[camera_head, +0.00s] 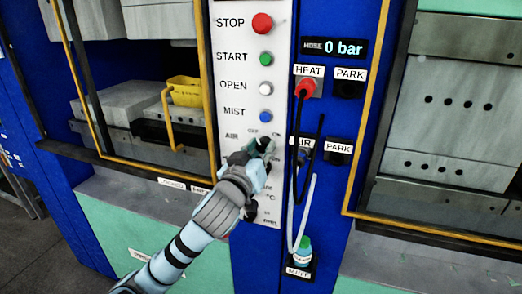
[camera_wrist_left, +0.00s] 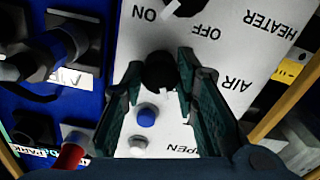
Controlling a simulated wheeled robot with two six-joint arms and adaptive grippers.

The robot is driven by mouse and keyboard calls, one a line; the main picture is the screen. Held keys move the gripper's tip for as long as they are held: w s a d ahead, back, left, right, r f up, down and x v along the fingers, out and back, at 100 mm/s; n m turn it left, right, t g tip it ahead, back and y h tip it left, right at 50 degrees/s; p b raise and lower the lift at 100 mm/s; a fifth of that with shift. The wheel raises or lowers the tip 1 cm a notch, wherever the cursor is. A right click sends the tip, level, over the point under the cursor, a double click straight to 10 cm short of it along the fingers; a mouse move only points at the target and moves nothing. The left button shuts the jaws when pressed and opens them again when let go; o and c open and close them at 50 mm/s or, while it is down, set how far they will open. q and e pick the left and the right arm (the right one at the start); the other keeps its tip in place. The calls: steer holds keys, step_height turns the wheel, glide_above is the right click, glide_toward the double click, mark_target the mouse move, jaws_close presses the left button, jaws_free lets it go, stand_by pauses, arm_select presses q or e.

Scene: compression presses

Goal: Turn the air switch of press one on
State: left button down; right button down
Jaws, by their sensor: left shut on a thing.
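The air switch is a black round knob (camera_head: 266,146) on the white control panel of the press, under the AIR label. My left gripper (camera_head: 258,156) is at this knob, reaching up from below. In the left wrist view the knob (camera_wrist_left: 159,72) sits between the two dark green fingertips (camera_wrist_left: 160,68), and the gripper is shut on it. The ON, OFF and AIR labels show upside down around the knob there. My right gripper is not in view.
STOP (camera_head: 262,23), START (camera_head: 266,58), OPEN and MIST buttons line the panel above. Right of it, a black hose hangs from the red HEAT plug (camera_head: 306,88); a mist bottle (camera_head: 302,252) stands below. A yellow-handled thing (camera_head: 184,92) is inside the left press.

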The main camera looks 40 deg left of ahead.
arm_select(q)
steer(key=m+p, duration=0.4)
steer(key=shift+r, duration=0.2)
steer(key=m+p, duration=0.3)
steer(key=shift+m, duration=0.3)
steer(key=shift+m+p, duration=0.9)
steer(key=shift+m, duration=0.3)
steer(key=shift+f+m+p, duration=0.15)
steer(key=shift+m+p, duration=0.15)
steer(key=shift+m, duration=0.6)
steer(key=c, duration=1.3)
jaws_free()
